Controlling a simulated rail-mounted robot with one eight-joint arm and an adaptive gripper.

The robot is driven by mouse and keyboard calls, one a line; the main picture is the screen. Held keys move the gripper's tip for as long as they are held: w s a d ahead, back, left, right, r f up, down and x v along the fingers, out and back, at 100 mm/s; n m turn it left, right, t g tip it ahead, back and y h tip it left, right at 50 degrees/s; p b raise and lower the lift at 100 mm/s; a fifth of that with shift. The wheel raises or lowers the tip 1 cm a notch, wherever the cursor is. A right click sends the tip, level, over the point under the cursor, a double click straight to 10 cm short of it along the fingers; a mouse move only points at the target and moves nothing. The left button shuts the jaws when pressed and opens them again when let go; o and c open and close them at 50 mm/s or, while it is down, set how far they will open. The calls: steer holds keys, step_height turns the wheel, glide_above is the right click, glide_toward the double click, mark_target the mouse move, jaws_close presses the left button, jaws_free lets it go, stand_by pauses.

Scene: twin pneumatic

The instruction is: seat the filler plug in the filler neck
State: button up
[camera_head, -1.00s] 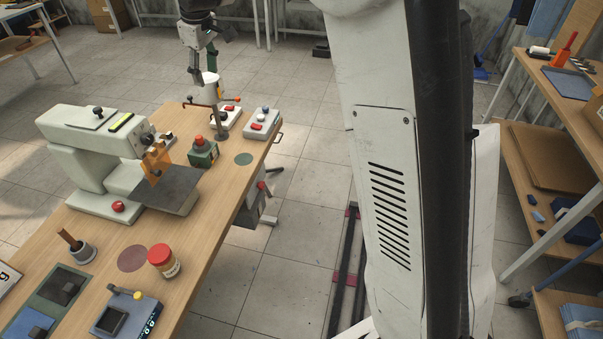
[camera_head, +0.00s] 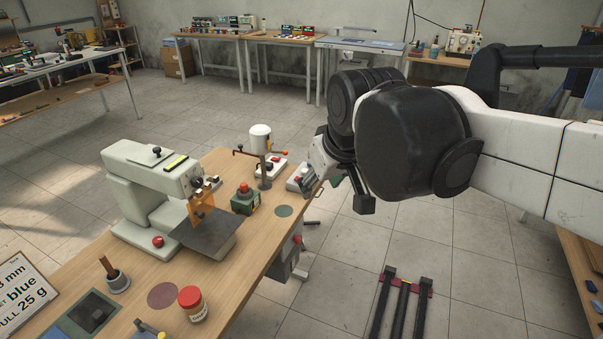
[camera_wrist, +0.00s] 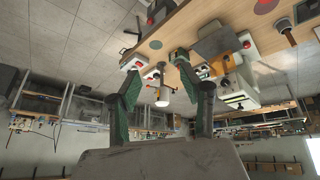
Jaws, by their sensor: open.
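A white round-topped cylinder (camera_head: 260,138) stands by a post (camera_head: 265,172) with a crossbar at the far end of the bench. A green block (camera_head: 245,203) with a red knob (camera_head: 244,188) sits nearer. I cannot tell surely which parts are the filler plug and filler neck. My gripper (camera_head: 349,193) is to the right of the bench's far corner, partly hidden by my arm. In the wrist view my gripper (camera_wrist: 158,70) is open with nothing held; the white cylinder (camera_wrist: 163,96) shows beyond, between the fingers.
A cream machine (camera_head: 150,185) with an orange guard and dark plate stands mid-bench. A red-lidded jar (camera_head: 192,303) and a small pot (camera_head: 117,281) are nearer. Open floor lies right of the bench.

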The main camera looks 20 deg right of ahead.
steer(key=s+d+f+m+t, duration=0.1)
steer(key=s+f+m, duration=0.1)
steer(key=s+f, duration=0.4)
steer(key=s, duration=0.3)
steer(key=shift+f, duration=0.15)
step_height(320, 180, down, 3)
steer(key=b, duration=0.2)
steer(key=shift+r+b, duration=0.2)
steer(key=shift+b, duration=0.15)
stand_by(0.3)
